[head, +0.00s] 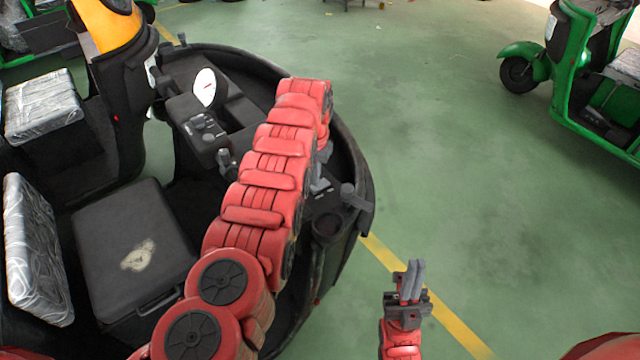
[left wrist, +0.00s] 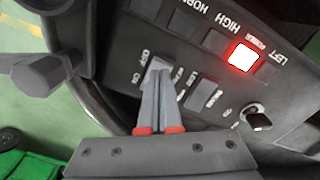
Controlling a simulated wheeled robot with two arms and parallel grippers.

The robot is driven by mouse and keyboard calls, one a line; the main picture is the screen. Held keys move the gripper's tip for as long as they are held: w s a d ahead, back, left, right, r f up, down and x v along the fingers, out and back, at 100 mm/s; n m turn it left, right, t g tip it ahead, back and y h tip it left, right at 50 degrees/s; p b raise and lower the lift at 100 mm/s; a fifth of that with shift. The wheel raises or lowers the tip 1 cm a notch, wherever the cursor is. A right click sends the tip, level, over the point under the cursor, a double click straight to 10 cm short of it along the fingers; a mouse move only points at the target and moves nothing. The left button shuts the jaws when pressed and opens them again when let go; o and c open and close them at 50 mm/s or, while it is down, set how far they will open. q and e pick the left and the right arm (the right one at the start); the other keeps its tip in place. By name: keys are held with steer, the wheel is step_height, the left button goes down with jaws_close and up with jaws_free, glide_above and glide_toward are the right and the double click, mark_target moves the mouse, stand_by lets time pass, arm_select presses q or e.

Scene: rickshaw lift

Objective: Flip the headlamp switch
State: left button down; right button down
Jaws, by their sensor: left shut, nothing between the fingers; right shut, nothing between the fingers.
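The dashboard switch panel (left wrist: 215,90) fills the left wrist view, its labels tilted. A grey rocker switch (left wrist: 157,64) marked OFF and ON sits on it; whether its label names the headlamp is not readable. My left gripper (left wrist: 160,78) is shut and empty, its fingertips over this switch. I cannot tell whether they touch it, and they cover its lower part. In the head view my left arm hides most of that gripper and the switch panel. My right gripper (head: 411,275) is shut and empty, right of the rickshaw above the floor.
A lit red-rimmed button (left wrist: 243,57), a second rocker (left wrist: 202,95) and a black knob (left wrist: 257,118) are near the left fingers. A grey lever end (left wrist: 45,75) sticks out at left. The black seat (head: 135,250) is left of my arm. Green floor (head: 460,150) is open to the right.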

arm_select(q)
steer(key=shift+f+b, duration=0.4)
steer(key=shift+f, duration=0.25)
steer(key=shift+r+p, duration=0.9)
steer(key=shift+r, duration=0.55)
step_height(320, 180, up, 2)
steer(key=shift+r, duration=0.1)
steer(key=shift+w+r, duration=0.1)
steer(key=shift+r, duration=0.9)
steer(key=shift+d, duration=0.1)
